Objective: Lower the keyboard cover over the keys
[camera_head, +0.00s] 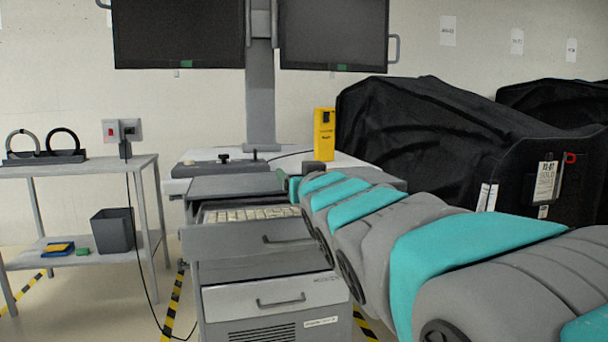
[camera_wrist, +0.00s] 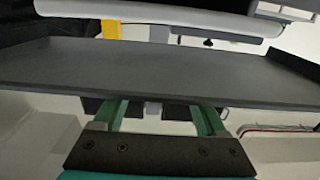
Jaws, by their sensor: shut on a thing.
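The keyboard cover (camera_head: 232,185) is a flat dark grey panel, raised above the pale keys (camera_head: 250,213) of the cart's keyboard tray. The front rows of keys show below its edge. In the wrist view the cover (camera_wrist: 160,70) spans the picture as a broad dark plate. My gripper (camera_head: 287,183) is at the cover's right part in the head view, partly hidden by my arm. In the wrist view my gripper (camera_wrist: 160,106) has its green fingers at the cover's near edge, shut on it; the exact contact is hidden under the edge.
Two monitors (camera_head: 333,35) stand on a post behind the cover. A yellow box (camera_head: 324,135) stands on the cart top. A black-covered cart (camera_head: 425,130) is at right. A side table (camera_head: 100,170) with a grey bin (camera_head: 113,231) is at left, with a cable hanging between.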

